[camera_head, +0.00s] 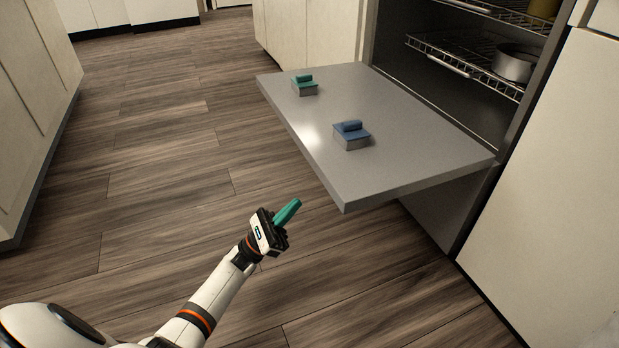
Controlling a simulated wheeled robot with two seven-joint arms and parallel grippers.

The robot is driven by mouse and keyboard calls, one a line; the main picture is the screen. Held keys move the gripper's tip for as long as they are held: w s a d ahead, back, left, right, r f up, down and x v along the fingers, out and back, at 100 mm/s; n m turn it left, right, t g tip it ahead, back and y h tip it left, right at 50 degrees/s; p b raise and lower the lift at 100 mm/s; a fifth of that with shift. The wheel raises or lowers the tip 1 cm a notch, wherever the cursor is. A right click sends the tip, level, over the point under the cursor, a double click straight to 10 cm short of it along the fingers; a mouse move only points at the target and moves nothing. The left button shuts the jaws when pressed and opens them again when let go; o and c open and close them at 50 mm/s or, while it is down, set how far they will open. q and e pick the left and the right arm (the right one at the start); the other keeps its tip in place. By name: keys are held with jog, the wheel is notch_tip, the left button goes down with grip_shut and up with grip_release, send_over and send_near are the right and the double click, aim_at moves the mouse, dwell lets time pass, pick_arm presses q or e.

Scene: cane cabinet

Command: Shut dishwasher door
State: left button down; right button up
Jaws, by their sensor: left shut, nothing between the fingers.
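The dishwasher door (385,110) is a grey panel folded down, lying about level out from the dishwasher (435,100) at the right. Its free edge faces left and its near corner points toward me. My left gripper (292,206) comes in from the lower left with teal fingers shut and empty. In the picture it is just below and left of the door's near corner, apart from the door. My right gripper is not in view.
A teal-topped block (304,86) and a blue-topped block (351,135) rest on the door. Wire racks (465,60) and a pot (513,63) are inside the dishwasher. Pale cabinets (555,180) flank it. The wooden floor (160,170) to the left is clear.

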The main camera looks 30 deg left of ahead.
pick_arm(q)
jog(key=w+d+r+b, duration=0.2)
jog(key=w+d+r, duration=0.1)
jog(key=r, duration=0.5)
jog(key=shift+w+r, duration=0.15)
jog(key=shift+w, duration=0.05)
jog(key=shift+r, duration=0.1)
